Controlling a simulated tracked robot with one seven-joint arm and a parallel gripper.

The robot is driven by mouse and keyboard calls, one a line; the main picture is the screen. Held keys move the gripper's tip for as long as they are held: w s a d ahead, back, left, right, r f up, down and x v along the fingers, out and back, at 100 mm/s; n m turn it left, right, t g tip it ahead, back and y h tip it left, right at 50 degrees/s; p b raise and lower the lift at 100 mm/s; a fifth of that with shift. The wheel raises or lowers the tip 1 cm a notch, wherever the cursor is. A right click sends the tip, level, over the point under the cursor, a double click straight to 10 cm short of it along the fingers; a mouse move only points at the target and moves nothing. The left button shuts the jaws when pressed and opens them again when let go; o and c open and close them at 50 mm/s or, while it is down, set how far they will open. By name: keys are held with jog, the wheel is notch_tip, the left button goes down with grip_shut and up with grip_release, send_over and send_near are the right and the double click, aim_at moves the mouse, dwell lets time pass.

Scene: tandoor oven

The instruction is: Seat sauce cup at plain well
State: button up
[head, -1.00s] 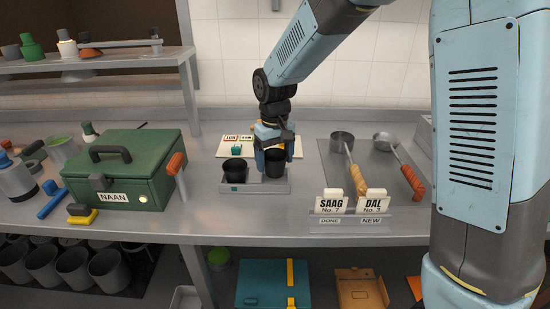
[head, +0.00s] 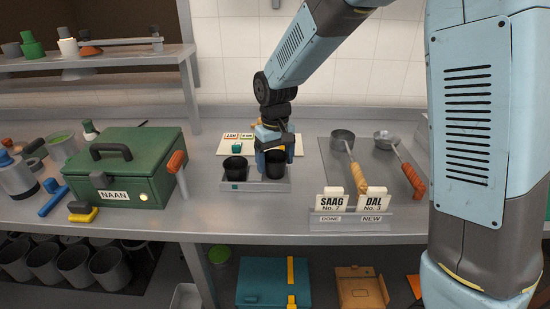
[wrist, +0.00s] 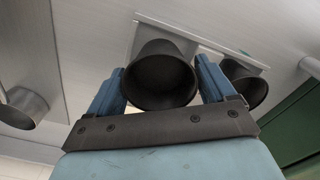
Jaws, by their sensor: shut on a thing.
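My gripper (head: 274,158) points down over the right side of a small grey two-well stand (head: 212,187). It is shut on a black sauce cup (head: 276,167), with one blue finger on each side. The held cup also fills the space between the fingers in the wrist view (wrist: 160,78). It looks upright at the right, unmarked well; its base and the well are hidden, so I cannot tell whether it rests fully down. A second black cup (head: 235,168) stands in the left well, above a green mark (head: 234,187). It also shows in the wrist view (wrist: 246,86).
A pale board (head: 229,146) with small cards lies behind the stand. A green NAAN box (head: 125,170) is to the left. Counter in front of the stand is clear.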

jog(key=shift+f, duration=0.8)
jog(key=o, duration=0.9)
jog(key=shift+r, duration=4)
jog(key=shift+d+r, duration=0.1)
